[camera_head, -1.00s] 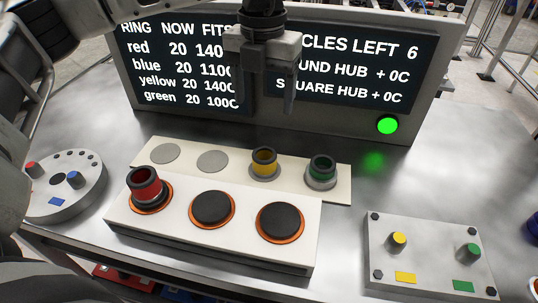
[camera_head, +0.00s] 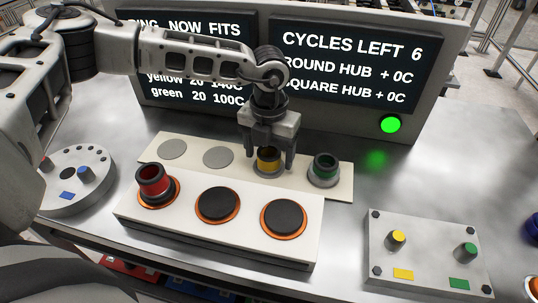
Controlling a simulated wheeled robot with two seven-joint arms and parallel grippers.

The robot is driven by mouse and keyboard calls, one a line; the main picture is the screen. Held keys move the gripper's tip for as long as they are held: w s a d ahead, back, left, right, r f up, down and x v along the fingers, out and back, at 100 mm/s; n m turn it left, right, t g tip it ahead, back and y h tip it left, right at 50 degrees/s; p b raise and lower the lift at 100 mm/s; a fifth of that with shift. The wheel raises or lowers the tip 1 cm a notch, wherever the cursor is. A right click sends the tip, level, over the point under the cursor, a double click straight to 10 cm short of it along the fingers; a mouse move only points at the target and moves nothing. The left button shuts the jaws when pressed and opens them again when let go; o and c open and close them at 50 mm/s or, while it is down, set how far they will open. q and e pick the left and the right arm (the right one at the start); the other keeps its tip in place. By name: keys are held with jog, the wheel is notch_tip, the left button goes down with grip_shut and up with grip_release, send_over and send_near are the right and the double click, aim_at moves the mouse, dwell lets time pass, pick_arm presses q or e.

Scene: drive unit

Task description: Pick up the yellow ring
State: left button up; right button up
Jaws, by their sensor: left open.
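The yellow ring (camera_head: 268,158) stands upright on a grey round seat on the cream strip (camera_head: 217,141), left of the green ring (camera_head: 325,165). My left gripper (camera_head: 268,158) points down at the yellow ring. Its jaws are open, one finger to each side of the ring, and they partly hide it. I cannot tell whether the fingers touch the ring. The red ring (camera_head: 152,180) sits tilted over the left pad of the white block. My right gripper is not in view.
The white block (camera_head: 215,230) with two bare black pads stands in front of the strip. A grey dial (camera_head: 75,185) is at the left, a panel with yellow and green knobs (camera_head: 425,245) at the right. The display (camera_head: 350,70) stands behind. Bare table lies right of the strip.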

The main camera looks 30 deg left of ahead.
pick_arm(q)
jog(key=shift+f, duration=0.15)
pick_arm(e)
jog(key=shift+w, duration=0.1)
pick_arm(q)
jog(key=c, duration=1.2)
